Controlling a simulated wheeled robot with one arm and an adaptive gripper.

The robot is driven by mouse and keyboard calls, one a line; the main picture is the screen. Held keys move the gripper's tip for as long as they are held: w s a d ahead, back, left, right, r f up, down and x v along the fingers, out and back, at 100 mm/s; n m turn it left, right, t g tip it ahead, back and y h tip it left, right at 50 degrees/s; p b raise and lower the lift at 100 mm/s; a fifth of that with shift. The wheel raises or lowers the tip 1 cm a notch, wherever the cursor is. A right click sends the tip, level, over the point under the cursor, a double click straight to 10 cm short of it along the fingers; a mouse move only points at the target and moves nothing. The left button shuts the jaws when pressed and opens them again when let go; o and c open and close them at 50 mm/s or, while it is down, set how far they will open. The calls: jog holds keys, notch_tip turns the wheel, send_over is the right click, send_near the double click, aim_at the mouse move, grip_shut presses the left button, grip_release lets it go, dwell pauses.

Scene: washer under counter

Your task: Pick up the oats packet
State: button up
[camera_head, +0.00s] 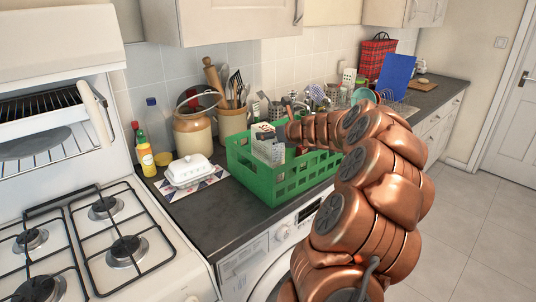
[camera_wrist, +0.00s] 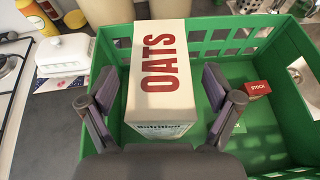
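The oats packet (camera_wrist: 162,72) is a cream box with red "OATS" lettering. It stands inside the green crate (camera_wrist: 258,146) on the counter. In the head view the packet (camera_head: 267,146) shows at the crate's left part, partly hidden by my arm. My gripper (camera_wrist: 163,88) is above the crate with its two fingers spread, one on each side of the packet. A gap shows between the packet and the right finger; contact on the left is hard to tell. In the head view the gripper is mostly hidden behind my arm.
A small red stock box (camera_wrist: 257,89) lies in the crate, right of the packet. A white butter dish (camera_head: 189,170) stands left of the crate (camera_head: 281,185). Utensils and jars (camera_head: 193,134) stand behind it. The gas hob (camera_head: 112,240) is at the left.

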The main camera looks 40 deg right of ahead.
grip_shut()
dwell(0.6)
